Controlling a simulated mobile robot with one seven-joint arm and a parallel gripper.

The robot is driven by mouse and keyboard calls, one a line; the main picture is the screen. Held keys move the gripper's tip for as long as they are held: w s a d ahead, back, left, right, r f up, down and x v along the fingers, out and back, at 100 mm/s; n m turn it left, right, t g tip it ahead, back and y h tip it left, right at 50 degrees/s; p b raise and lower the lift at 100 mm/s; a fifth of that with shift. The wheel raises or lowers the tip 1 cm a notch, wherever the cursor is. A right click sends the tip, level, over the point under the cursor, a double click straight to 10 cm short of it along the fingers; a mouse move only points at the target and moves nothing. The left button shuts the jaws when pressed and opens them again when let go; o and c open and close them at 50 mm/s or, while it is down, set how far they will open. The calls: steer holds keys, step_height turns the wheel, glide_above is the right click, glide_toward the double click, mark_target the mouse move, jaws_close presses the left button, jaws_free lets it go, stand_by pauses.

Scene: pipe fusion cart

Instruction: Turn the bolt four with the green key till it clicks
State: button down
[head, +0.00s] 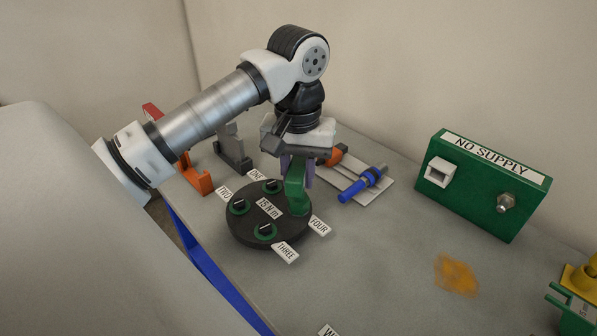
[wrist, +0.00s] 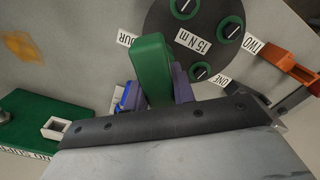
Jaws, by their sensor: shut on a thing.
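My gripper (head: 297,170) is shut on the green key (head: 295,188). The key stands upright over the bolt four spot of the dark round plate (head: 244,237), beside the FOUR label (head: 320,226). Bolt four itself is hidden by the key. The plate reads 15 N m in its middle, and the other bolts in green rings sit by the labels ONE, TWO and THREE (head: 285,252). In the wrist view the green key (wrist: 152,68) shows between purple finger pads, with its lower end over the plate's edge.
A blue tool (head: 363,186) and an orange-ended tool lie on a pale tray right of my gripper. A green NO SUPPLY box (head: 482,187) stands at the right. Orange and grey holders (head: 233,150) stand behind the plate.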

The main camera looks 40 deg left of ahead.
mark_target(297, 163)
steer(key=shift+m, duration=0.6)
steer(key=shift+a+m+b, duration=0.1)
steer(key=shift+m+b, duration=0.2)
steer(key=shift+m, duration=1.2)
steer(key=shift+m, duration=0.5)
steer(key=shift+n+b, duration=0.3)
steer(key=shift+n, duration=0.3)
steer(key=shift+r+p, duration=1.15)
steer(key=shift+r, duration=0.85)
